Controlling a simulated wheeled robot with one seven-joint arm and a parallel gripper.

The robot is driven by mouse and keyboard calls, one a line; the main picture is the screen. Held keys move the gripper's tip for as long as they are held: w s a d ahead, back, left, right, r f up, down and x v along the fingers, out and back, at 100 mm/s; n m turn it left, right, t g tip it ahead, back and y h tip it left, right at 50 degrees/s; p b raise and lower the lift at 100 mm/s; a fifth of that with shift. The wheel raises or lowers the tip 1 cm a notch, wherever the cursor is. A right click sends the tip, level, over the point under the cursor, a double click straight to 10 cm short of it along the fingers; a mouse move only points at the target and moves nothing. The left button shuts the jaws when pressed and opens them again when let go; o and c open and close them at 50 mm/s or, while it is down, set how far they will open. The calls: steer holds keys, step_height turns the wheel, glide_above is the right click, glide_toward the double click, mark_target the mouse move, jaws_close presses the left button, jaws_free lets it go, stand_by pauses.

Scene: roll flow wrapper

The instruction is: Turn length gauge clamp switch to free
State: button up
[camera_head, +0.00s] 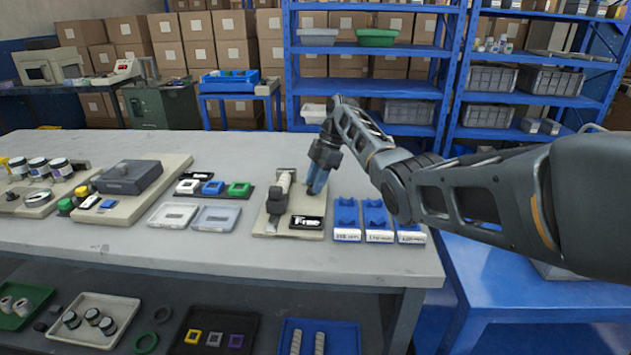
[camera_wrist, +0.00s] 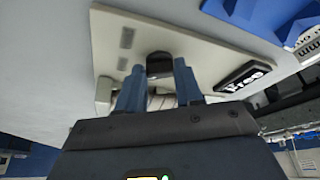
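The length gauge (camera_head: 281,203) is a light post-like bar with a grey lower end, mounted on a beige plate (camera_head: 262,229). A black label (camera_head: 306,222) reading "Free" lies on the plate to its right; the label also shows in the wrist view (camera_wrist: 248,76). My gripper (camera_head: 317,188), with blue fingers, points down just right of the gauge. In the wrist view my gripper (camera_wrist: 158,82) has its fingers apart, with a dark knob (camera_wrist: 159,63) and a pale rounded part (camera_wrist: 161,99) seen between them. Contact cannot be told.
Blue labelled bins (camera_head: 346,219) stand right of the plate. Two clear-lidded boxes (camera_head: 215,218) and a black strip with white, blue and green blocks (camera_head: 212,189) lie to the left. The front edge of the grey table (camera_head: 130,242) is clear.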

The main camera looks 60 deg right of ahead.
steer(key=o, duration=0.4)
steer(key=shift+r, duration=0.1)
steer(key=v, duration=0.7)
steer(key=shift+r, duration=0.25)
steer(key=shift+s+d, duration=0.1)
steer(key=shift+d, duration=0.05)
